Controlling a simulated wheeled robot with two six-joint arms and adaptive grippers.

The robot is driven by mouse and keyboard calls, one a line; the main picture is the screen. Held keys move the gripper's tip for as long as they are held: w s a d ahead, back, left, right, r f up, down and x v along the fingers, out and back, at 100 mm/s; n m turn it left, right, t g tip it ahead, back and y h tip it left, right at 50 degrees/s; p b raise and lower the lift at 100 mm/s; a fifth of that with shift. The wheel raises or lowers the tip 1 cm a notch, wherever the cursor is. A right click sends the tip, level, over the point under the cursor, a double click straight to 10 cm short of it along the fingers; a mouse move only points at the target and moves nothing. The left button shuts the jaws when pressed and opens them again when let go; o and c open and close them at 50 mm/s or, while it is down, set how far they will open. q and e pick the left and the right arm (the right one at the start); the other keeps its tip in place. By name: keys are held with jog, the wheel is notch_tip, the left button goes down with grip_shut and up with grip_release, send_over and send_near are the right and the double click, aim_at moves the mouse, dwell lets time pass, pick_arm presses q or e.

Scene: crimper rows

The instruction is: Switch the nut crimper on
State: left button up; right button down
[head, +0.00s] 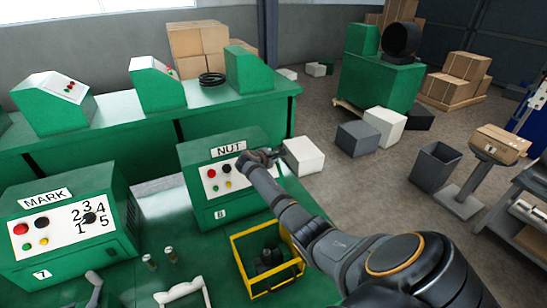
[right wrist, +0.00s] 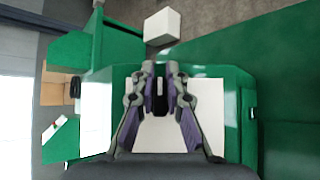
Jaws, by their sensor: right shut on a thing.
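The nut crimper (head: 207,205) is a green box with a sign reading NUT. Its white panel carries a red button (head: 211,174), a black button (head: 228,169), and small yellow and green ones below. My right gripper (head: 258,158) is at the right part of this panel and covers it. In the right wrist view the fingers (right wrist: 160,74) are closed in on a dark knob (right wrist: 159,98) in front of the white panel (right wrist: 205,110). The knob's setting is hidden. My left gripper is not seen.
A similar green box marked MARK (head: 70,245) stands at left, with a numbered dial. A yellow crate (head: 246,262) with dark items stands in front of the nut crimper, below my right arm. A white handle (head: 184,290) is at the front edge. Green machines stand on the bench behind.

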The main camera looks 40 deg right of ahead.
dwell(0.3)
jog(key=c, duration=1.4)
grip_release()
jog(key=shift+o, duration=0.2)
jog(key=v, duration=1.2)
